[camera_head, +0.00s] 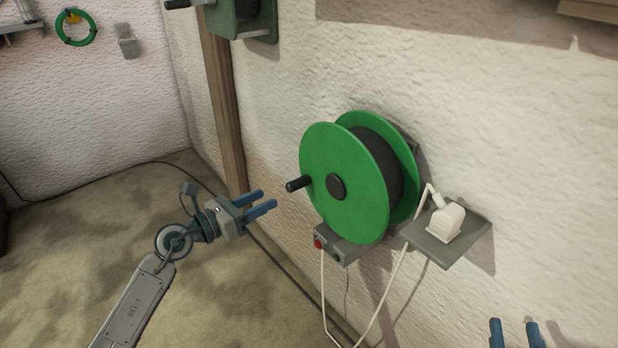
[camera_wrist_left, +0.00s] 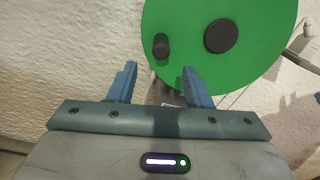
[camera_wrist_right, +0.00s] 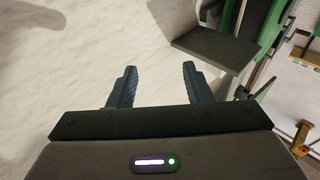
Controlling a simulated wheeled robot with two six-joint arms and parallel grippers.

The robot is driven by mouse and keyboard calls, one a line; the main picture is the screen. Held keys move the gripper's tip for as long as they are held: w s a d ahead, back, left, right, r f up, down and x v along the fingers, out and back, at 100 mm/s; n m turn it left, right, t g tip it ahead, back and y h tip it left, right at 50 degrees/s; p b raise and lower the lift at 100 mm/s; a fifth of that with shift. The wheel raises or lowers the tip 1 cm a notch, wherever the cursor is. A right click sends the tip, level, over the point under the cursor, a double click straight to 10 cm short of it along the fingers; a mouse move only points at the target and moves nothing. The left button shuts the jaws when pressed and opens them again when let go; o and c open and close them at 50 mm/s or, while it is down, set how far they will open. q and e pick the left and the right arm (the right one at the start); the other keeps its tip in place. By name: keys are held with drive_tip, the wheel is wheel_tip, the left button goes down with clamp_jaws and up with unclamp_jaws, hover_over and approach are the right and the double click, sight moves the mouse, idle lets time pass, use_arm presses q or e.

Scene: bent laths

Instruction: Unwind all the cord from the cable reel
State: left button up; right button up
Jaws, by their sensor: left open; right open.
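The cable reel (camera_head: 343,190) is a green two-flange drum mounted on the wall, with dark cord (camera_head: 378,160) wound between the flanges. A black crank handle (camera_head: 298,184) sticks out from its front flange. My left gripper (camera_head: 268,201) is open and empty, just left of the handle and apart from it. In the left wrist view the handle (camera_wrist_left: 161,45) shows beyond and between the fingertips (camera_wrist_left: 160,70). My right gripper (camera_head: 516,328) is open at the bottom right, below the grey shelf; its fingers (camera_wrist_right: 155,70) point past the wall with nothing between them.
A small grey shelf (camera_head: 428,252) holds a white plug (camera_head: 445,222) right of the reel. A wooden post (camera_head: 222,110) stands behind. Dark cable runs along the floor.

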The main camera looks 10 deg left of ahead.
sight(287, 189)
use_arm(q)
drive_tip(key=x, duration=0.9)
drive_tip(key=shift+w+d, duration=0.55)
drive_tip(key=shift+w, duration=0.05)
use_arm(e)
wheel_tip(287, 189, up, 2)
drive_tip(key=shift+r+t, duration=0.15)
drive_tip(key=shift+t, duration=0.65)
use_arm(q)
clamp_jaws()
